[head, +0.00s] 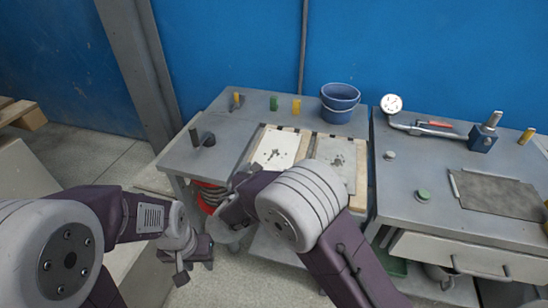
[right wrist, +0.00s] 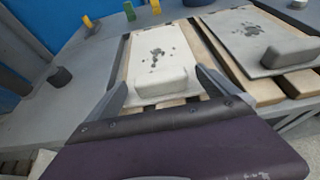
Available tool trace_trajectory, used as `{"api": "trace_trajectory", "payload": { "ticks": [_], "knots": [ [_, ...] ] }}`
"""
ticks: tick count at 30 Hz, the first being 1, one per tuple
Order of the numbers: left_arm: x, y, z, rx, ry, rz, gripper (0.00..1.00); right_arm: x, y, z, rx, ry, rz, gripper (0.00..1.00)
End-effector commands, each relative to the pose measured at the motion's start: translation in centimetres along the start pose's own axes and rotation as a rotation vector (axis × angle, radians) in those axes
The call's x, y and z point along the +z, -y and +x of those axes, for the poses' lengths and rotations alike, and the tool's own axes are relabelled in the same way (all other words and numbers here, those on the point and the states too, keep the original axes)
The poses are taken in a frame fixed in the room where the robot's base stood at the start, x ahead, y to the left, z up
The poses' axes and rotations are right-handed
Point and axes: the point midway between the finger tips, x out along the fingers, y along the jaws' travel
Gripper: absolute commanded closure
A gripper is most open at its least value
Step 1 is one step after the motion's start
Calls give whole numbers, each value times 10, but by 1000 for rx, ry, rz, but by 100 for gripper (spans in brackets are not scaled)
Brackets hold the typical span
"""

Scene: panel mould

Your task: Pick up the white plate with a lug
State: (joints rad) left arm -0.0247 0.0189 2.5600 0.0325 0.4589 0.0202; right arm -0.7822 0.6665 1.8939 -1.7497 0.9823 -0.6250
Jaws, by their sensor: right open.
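The white plate (head: 280,146) lies flat on wooden slats in the middle of the grey bench, dark specks on its face. In the right wrist view the white plate (right wrist: 150,46) has a raised block-like lug (right wrist: 163,82) at its near end. My right gripper (right wrist: 161,80) is open and empty, one finger on each side of the lug; whether they touch it I cannot tell. In the head view my right gripper (head: 238,200) is at the plate's near end, and my arm hides that end. My left gripper (head: 194,270) is low in front of the bench, away from the plate.
A grey plate (head: 336,149) with its own lug (right wrist: 290,52) lies close on the right. A blue bucket (head: 340,103), green block (head: 274,103) and yellow block (head: 296,106) stand behind. A dark knob (head: 208,139) is left. The right-hand bench (head: 430,165) holds tools and a dark panel (head: 500,194).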

Motion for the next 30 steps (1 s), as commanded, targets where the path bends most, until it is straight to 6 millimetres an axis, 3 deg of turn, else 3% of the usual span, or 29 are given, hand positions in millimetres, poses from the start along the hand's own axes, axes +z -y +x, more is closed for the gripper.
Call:
{"api": "trace_trajectory", "payload": {
  "ticks": [3, 10, 11, 20, 30],
  "knots": [
    [0, 0, 2, 0, 0, 0, 64, -1, 0, 16, -1, -1, 0, 2],
    [0, 0, 1, 0, 0, 0, 64, 0, 0, 18, 1, 0, 0, 2],
    [0, 0, 1, 0, 0, 0, 64, 0, 0, 18, 1, 0, 0, 7],
    [0, 0, 1, 0, 0, 0, 64, 0, 0, 18, 1, 0, 0, 91],
    [0, 0, -1, 0, 0, 0, 64, 7, -1, 15, 1, 3, 2, 94]
  ]
}}
